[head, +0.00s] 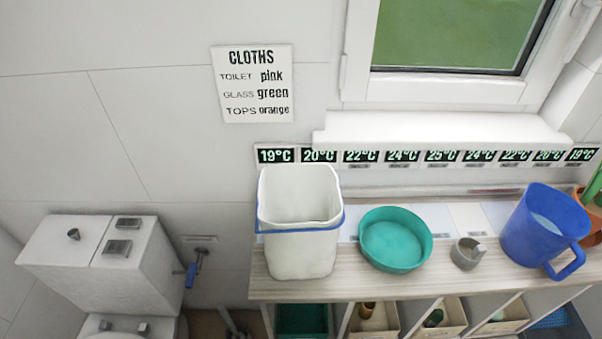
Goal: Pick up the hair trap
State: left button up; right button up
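A small grey cup-shaped piece (467,254) with a notched rim stands on the wooden shelf top, between the green bowl and the blue jug. It looks like the hair trap, though it is too small to be certain. It stands apart from both neighbours, with bare shelf in front of it. Neither of my grippers shows in the head view.
A white bin (301,255) with a blue rim band, a green bowl (395,240) and a blue jug (545,230) share the shelf top (350,283). Open compartments with boxes lie below. A toilet (103,263) stands at left; a window ledge (440,128) is behind.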

aim_at(468, 252)
jog(key=z, duration=1.3)
